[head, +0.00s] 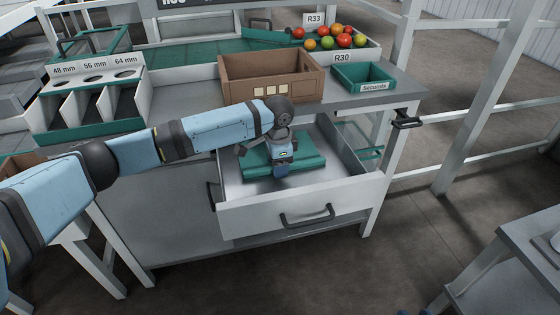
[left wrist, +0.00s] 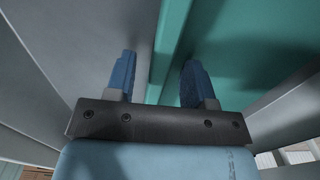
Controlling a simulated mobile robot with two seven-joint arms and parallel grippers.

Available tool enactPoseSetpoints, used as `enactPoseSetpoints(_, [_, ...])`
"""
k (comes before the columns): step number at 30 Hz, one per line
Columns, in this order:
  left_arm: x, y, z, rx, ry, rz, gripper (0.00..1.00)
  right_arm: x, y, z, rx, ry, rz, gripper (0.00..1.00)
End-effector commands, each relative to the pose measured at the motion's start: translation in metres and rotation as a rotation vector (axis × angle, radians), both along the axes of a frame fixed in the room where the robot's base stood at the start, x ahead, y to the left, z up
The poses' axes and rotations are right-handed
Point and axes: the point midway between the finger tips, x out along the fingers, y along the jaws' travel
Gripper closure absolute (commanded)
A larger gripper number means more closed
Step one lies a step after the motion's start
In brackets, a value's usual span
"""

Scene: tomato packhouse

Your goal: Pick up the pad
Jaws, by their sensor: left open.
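The pad (head: 305,160) is a flat teal-green slab with a raised step, lying in the open drawer (head: 300,207). My left gripper (head: 281,170) is over the pad's front part, pointing down, open and empty. In the left wrist view the two blue fingers of the gripper (left wrist: 156,72) stand apart, with an edge of the pad (left wrist: 240,50) running between them. Whether the fingertips touch the pad cannot be told. The arm and gripper hide part of the pad. Small dark blue tips at the bottom edge of the head view may be my right gripper.
A brown crate (head: 272,66) and a green Seconds bin (head: 362,87) stand on the bench above the drawer. Tomatoes (head: 345,40) lie behind them. A sizing rack (head: 97,84) is at left, a grey table (head: 525,245) at lower right. The drawer walls surround the left gripper closely.

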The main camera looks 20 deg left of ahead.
Motion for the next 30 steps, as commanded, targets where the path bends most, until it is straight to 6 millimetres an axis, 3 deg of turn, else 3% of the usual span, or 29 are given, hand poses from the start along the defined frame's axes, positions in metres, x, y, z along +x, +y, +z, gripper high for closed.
enactPoseSetpoints(8, [0.000,0.000,-0.002,0.000,-0.001,0.000,0.53,0.000,0.001,0.001,0.006,-0.005,0.000,0.63])
enactPoseSetpoints(14, [0.000,0.000,-0.002,0.000,-0.001,0.000,0.99,0.000,0.001,0.001,0.006,-0.005,0.000,0.63])
enactPoseSetpoints(24, [0.000,0.000,0.000,0.000,-0.001,0.000,1.00,0.000,0.001,0.002,0.003,-0.003,0.000,0.63])
enactPoseSetpoints(30, [0.001,0.000,0.014,-0.001,-0.002,0.001,1.00,-0.001,-0.003,-0.001,-0.023,0.033,-0.003,0.63])
